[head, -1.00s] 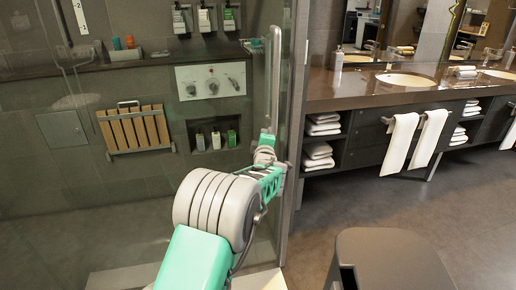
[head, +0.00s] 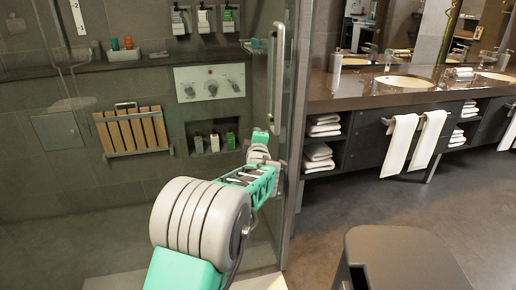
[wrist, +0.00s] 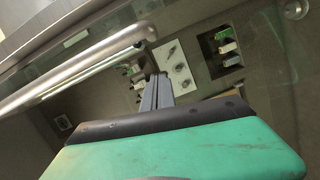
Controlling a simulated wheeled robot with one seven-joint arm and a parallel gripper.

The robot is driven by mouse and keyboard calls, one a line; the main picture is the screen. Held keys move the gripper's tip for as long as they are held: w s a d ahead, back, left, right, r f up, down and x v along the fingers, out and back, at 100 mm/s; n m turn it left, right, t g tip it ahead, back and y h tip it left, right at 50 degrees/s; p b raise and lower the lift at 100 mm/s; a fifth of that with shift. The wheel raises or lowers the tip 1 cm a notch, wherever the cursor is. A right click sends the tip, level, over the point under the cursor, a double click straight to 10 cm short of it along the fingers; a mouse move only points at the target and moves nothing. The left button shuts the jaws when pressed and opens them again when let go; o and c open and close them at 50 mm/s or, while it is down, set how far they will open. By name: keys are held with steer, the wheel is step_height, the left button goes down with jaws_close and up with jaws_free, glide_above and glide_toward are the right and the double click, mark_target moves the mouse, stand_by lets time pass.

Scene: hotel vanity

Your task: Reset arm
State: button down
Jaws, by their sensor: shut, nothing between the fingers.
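My gripper shows in the wrist view (wrist: 158,82) as two grey fingers close together beyond its green body, with nothing between them. In the head view my arm reaches forward from the bottom centre to the glass shower door, its end just below the door's tall silver handle (head: 278,80). The fingertips are too small to make out there. In the wrist view the handle (wrist: 80,72) runs diagonally past the left of the fingers. I cannot tell whether they touch it, but they are not closed around it.
Behind the glass are a wooden slatted seat (head: 131,130), a control panel (head: 210,82) and a niche with bottles (head: 213,138). A vanity counter (head: 350,90) with towels (head: 400,145) stands at right. A dark stool-like object (head: 400,255) is close at bottom right. The floor between is clear.

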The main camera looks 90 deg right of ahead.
steer(key=s+a, duration=0.1)
steer(key=a, duration=0.8)
steer(key=w+a+r+n+t+y+p, duration=0.15)
steer(key=w+a, duration=0.25)
steer(key=w, duration=0.6)
steer(key=w+a+t+y+p, duration=0.2)
steer(key=w+a+t+y, duration=0.15)
steer(key=w, duration=0.75)
steer(key=w+a+t+y+p, duration=0.15)
steer(key=w+a, duration=0.35)
steer(key=w, duration=0.5)
steer(key=w+a+y+p, duration=0.25)
steer(key=w+a, duration=0.35)
steer(key=a, duration=0.4)
steer(key=w+a+y+p, duration=0.25)
steer(key=w+a, duration=0.35)
steer(key=a, duration=0.3)
steer(key=a+r+g+y+p, duration=0.1)
steer(key=a+g+y+p, duration=0.2)
steer(key=a, duration=1.2)
steer(key=s+a+g+y+p, duration=0.1)
steer(key=s+a, duration=0.3)
steer(key=a, duration=0.4)
steer(key=s+a+g+y+p, duration=0.1)
steer(key=s+a+y+p, duration=0.1)
steer(key=s+a, duration=0.3)
steer(key=a, duration=0.3)
steer(key=shift+r, duration=0.35)
steer(key=shift+a, duration=0.1)
